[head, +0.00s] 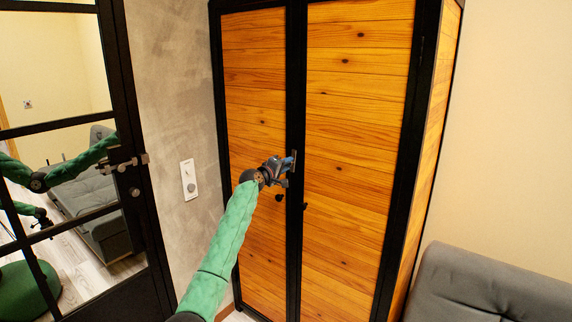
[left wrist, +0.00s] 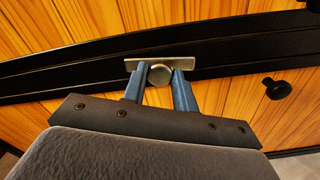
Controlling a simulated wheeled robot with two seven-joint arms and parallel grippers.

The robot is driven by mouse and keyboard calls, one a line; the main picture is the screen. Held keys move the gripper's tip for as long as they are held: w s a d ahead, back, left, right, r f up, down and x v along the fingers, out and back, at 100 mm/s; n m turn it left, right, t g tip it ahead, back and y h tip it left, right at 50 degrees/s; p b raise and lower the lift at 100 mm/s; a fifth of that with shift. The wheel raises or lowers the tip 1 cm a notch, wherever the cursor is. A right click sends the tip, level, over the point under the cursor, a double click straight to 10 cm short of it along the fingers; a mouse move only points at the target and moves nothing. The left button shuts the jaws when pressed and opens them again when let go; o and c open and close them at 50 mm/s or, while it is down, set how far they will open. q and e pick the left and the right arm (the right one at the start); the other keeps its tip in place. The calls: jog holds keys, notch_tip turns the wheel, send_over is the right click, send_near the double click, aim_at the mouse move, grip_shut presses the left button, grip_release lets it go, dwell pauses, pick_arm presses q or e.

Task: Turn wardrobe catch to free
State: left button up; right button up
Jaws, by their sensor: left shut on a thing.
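The wardrobe (head: 358,130) has wood-plank doors in black frames, and both doors look shut. Its catch is a metal bar with a round boss (left wrist: 160,73), set on the black frame between the doors. In the left wrist view the bar (left wrist: 185,61) lies nearly level in the picture. In the head view the catch (head: 294,156) shows only in part behind my gripper. My left gripper (head: 288,166) is at the catch. In the left wrist view its blue fingers (left wrist: 159,86) stand on either side of the round boss, shut on it. My right gripper is not in view.
A black knob (left wrist: 277,89) sits on a door near the catch. A grey sofa (head: 485,285) stands at the right. A black-framed glass door (head: 135,225) with a handle is at the left, beside a wall switch (head: 188,180).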

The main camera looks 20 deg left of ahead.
pick_arm(q)
jog(key=shift+a+r+n, duration=0.1)
jog(key=shift+n, duration=0.7)
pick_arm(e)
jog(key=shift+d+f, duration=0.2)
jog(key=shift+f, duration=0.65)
pick_arm(q)
jog(key=o, duration=1)
jog(key=shift+a, duration=0.1)
jog(key=shift+b+v, duration=1.1)
jog(key=shift+v, duration=2.8)
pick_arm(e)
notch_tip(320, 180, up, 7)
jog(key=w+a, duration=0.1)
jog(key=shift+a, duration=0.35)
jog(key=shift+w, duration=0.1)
